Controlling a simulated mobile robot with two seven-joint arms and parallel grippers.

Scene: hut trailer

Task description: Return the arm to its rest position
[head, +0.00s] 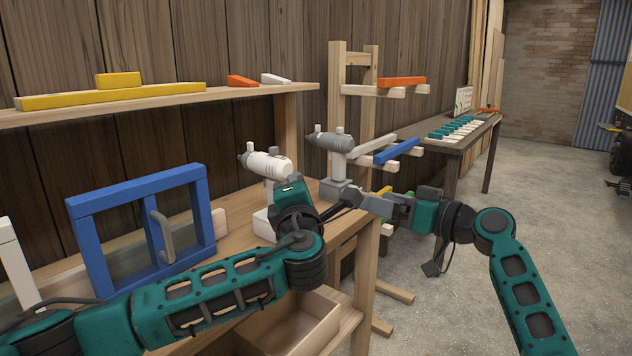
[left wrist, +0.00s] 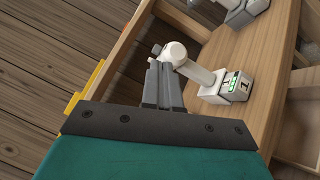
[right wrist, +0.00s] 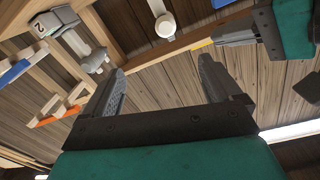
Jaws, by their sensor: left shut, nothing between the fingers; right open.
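My left arm comes in from the lower left in the head view. Its hand (head: 290,192) is in front of the white tool on a stand (head: 268,163), and its fingers are hidden there. In the left wrist view the left gripper (left wrist: 163,70) is shut and empty, its tips overlapping the white tool (left wrist: 190,65) in the picture; contact cannot be told. My right arm comes in from the lower right. My right gripper (head: 355,198) points left, below the grey tool (head: 332,142). In the right wrist view the right gripper (right wrist: 160,75) is open and empty.
A blue frame with a handle (head: 140,225) stands on the wooden bench (head: 235,245). A shelf (head: 190,97) above holds yellow, orange and white blocks. A wooden rack (head: 337,90) with coloured bars stands behind my right gripper. Concrete floor (head: 560,180) is open at the right.

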